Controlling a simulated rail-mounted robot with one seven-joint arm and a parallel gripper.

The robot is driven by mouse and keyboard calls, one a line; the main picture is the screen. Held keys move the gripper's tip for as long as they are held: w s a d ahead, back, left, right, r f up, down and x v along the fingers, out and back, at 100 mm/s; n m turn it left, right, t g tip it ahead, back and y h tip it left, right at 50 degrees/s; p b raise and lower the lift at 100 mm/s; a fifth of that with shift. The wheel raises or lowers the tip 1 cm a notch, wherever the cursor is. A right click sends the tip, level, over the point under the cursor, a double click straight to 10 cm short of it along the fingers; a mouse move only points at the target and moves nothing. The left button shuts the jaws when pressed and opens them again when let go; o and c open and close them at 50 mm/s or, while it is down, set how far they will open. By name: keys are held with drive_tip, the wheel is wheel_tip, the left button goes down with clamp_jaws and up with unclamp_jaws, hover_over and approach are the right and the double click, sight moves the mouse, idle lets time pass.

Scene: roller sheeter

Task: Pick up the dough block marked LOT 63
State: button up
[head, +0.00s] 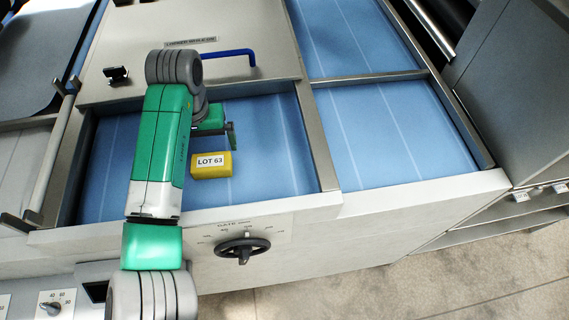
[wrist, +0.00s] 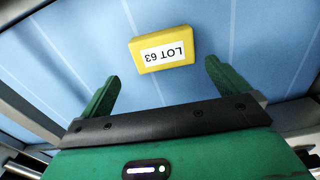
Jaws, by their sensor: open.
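The dough block marked LOT 63 (head: 211,171) is a yellow block with a white label, lying on the blue belt in the front bay. It also shows in the wrist view (wrist: 163,48), with its label upside down. My gripper (head: 231,137) is just behind the block in the head view, partly hidden by my arm. In the wrist view my gripper (wrist: 161,82) is open, with its two green fingers apart and nothing between them. The block lies beyond the fingertips, roughly centred between them.
A metal cover with a blue handle (head: 228,54) lies behind the bay. Metal rails (head: 318,140) border the bay, and a light front panel carries a black knob (head: 243,249). Another blue belt section (head: 395,130) on the right is empty.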

sight(210, 161)
drive_tip(key=shift+s+a+f, duration=0.1)
drive_tip(key=shift+s+a, duration=0.05)
drive_tip(key=shift+a+f, duration=0.1)
drive_tip(key=shift+a, duration=0.05)
drive_tip(key=shift+a+f, duration=0.2)
drive_tip(key=shift+f, duration=0.85)
drive_tip(key=shift+d+f, duration=0.15)
drive_tip(key=shift+f, duration=1.25)
drive_tip(key=shift+d+f, duration=0.1)
drive_tip(key=shift+f, duration=1.25)
drive_tip(key=c, duration=0.9)
drive_tip(key=shift+o, duration=0.2)
wheel_tip(210, 161, up, 10)
drive_tip(key=shift+r, duration=0.1)
